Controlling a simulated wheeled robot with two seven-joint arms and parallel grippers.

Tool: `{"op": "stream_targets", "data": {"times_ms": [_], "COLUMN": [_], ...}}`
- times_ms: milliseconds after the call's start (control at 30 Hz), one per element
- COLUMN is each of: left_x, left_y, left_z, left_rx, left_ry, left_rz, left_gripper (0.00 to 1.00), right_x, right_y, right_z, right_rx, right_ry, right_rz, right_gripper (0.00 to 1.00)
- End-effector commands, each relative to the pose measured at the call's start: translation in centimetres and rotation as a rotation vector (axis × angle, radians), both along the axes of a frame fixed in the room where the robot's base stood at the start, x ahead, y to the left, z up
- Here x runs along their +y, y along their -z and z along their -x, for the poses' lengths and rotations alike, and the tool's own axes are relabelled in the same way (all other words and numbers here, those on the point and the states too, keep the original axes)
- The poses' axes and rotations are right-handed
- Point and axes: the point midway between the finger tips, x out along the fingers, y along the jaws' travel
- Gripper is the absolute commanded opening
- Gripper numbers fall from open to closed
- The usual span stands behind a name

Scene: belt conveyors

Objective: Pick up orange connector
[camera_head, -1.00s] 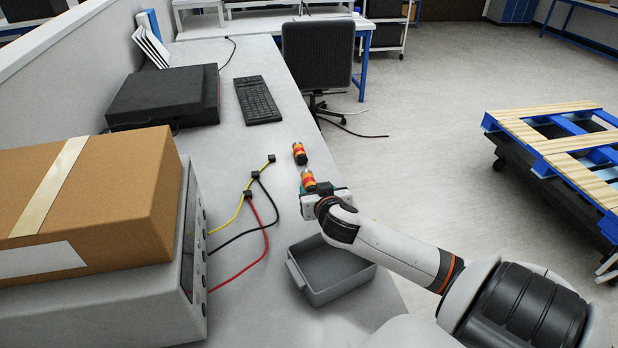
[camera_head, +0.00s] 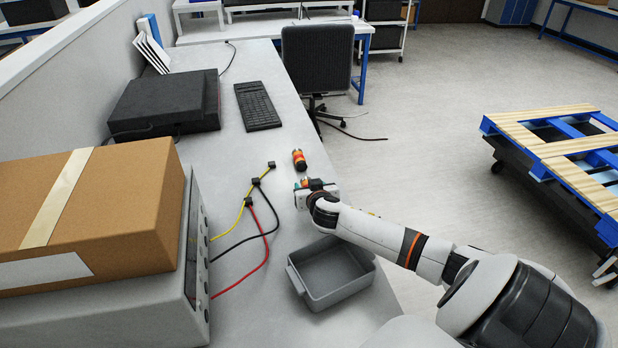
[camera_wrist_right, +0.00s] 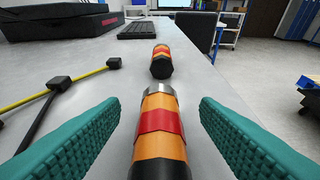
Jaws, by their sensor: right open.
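Two orange connectors with red and black bands lie on the grey bench. The far connector (camera_head: 299,160) is in the clear; in the right wrist view it (camera_wrist_right: 161,62) shows beyond the near one. The near connector (camera_wrist_right: 160,130) lies between the teal fingers of my right gripper, with a gap on each side; in the head view it (camera_head: 304,184) is mostly hidden by the gripper. My right gripper (camera_head: 316,188) is open and low over the bench; its fingers (camera_wrist_right: 160,125) flank the near connector without touching it. My left gripper is not in view.
A grey open bin (camera_head: 332,272) sits in front of the right gripper. Yellow, black and red cables (camera_head: 257,180) lie to the left. A cardboard box (camera_head: 90,210) rests on an instrument at the left. A keyboard (camera_head: 257,106) lies farther back.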

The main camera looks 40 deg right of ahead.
Motion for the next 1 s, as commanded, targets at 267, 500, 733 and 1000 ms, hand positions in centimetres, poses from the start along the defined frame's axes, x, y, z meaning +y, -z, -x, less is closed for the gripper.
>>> {"op": "stream_targets", "data": {"times_ms": [267,500,733,1000], "left_x": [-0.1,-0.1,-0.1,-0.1], "left_y": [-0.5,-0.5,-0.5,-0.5], "left_z": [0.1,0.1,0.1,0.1], "left_rx": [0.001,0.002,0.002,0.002], "left_ry": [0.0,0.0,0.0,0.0], "left_rz": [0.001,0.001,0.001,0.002], "left_gripper": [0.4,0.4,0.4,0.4], "right_x": [-1.0,-1.0,-1.0,-1.0], "right_y": [0.9,0.9,0.9,0.8], "right_z": [-1.8,-1.8,-1.8,-1.8], "right_rx": [0.001,0.001,0.001,0.0], "right_ry": [0.0,0.0,0.0,0.0], "right_rz": [0.0,0.0,0.0,0.0], "right_gripper": [0.56,0.55,0.17,0.08]}}
